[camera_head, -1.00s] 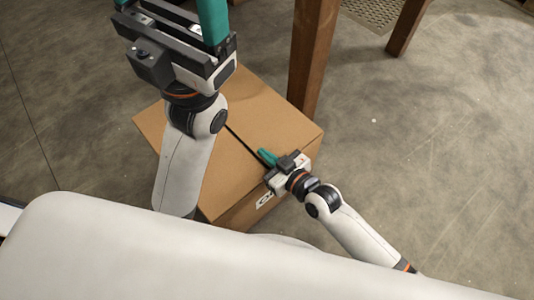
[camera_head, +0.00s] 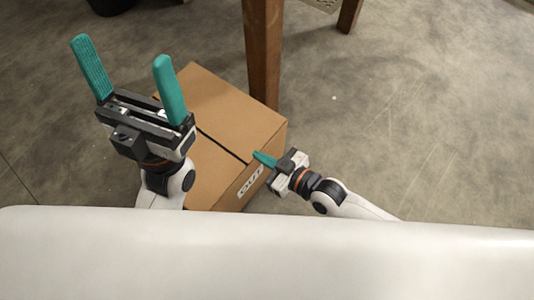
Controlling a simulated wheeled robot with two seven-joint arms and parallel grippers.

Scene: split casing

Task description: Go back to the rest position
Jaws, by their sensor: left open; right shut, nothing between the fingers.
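My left gripper (camera_head: 131,80) is raised, its two teal fingers spread wide apart and pointing up in the picture, with nothing between them. It covers the left part of the cardboard box below it. My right gripper (camera_head: 264,159) is at the box's near right edge, in front of its label side. Its teal fingers are together and hold nothing. I cannot tell whether it touches the box.
A closed cardboard box (camera_head: 224,104) with a dark strip across its top and an "OUT" label (camera_head: 250,181) stands on the grey floor. A wooden post (camera_head: 263,50) rises behind it, and another wooden leg (camera_head: 349,15) stands farther right. The floor at right is clear.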

